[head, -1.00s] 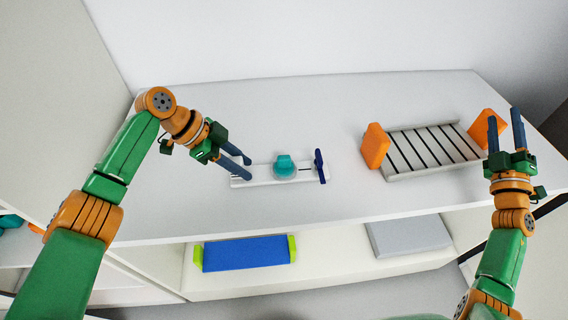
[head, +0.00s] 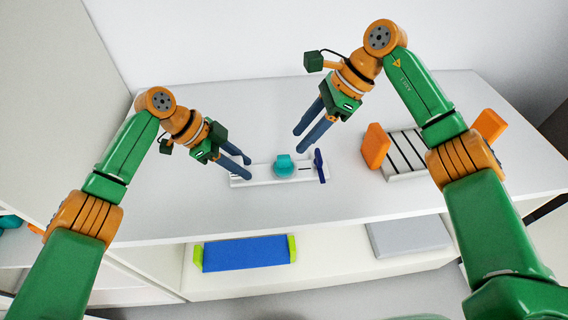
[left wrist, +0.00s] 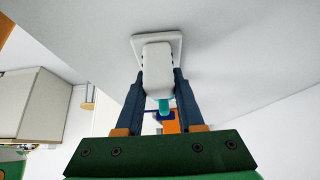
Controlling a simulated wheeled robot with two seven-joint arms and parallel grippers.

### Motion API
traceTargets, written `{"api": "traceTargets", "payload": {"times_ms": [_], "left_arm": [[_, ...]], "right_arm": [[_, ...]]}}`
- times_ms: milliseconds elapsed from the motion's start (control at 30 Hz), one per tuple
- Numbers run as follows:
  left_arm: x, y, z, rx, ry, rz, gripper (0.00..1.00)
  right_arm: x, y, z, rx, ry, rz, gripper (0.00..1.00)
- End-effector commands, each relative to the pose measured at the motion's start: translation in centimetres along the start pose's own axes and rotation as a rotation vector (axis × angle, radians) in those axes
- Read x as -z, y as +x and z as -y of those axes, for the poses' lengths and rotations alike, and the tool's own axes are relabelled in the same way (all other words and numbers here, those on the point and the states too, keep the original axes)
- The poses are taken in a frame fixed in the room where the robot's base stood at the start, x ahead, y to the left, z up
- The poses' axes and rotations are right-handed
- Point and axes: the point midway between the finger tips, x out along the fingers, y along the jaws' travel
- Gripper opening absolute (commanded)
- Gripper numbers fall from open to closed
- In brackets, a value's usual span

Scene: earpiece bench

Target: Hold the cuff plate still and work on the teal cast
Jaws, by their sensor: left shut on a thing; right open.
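The white cuff plate (head: 263,174) lies on the bench top, with the teal cast (head: 284,165) standing on its middle. A dark blue upright piece (head: 320,166) is at its right end. My left gripper (head: 247,168) is shut at the plate's left end. In the left wrist view its fingers close on a white block (left wrist: 157,70), with a bit of the teal cast (left wrist: 163,105) visible beyond. My right gripper (head: 299,140) is open and empty, above and behind the plate, fingers pointing down and left near the teal cast.
A grey slatted rack (head: 405,152) with orange end pieces (head: 375,146) stands to the right, partly hidden by my right arm. A blue block with lime ends (head: 245,253) and a grey slab (head: 410,237) lie on the shelf below. The bench behind the plate is clear.

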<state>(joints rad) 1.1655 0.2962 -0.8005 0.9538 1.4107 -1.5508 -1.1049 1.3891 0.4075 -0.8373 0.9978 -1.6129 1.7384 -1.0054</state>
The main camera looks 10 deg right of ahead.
Motion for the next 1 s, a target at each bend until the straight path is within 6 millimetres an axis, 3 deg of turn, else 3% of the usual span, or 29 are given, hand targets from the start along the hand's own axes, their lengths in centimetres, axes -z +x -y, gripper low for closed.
{"api": "traceTargets", "payload": {"times_ms": [533,967,1000], "left_arm": [[-0.1,0.1,-0.1,-0.003,-0.001,0.001,0.0],[-0.1,0.1,-0.1,-0.003,-0.001,0.001,0.0],[-0.1,0.1,-0.1,-0.003,-0.001,0.001,0.0]], "right_arm": [[-0.1,6.8,-0.1,-0.002,0.002,0.006,0.45],[-0.1,7.8,0.0,0.0,0.003,0.006,0.45],[-0.1,7.8,0.0,0.0,0.003,0.006,0.4]]}}
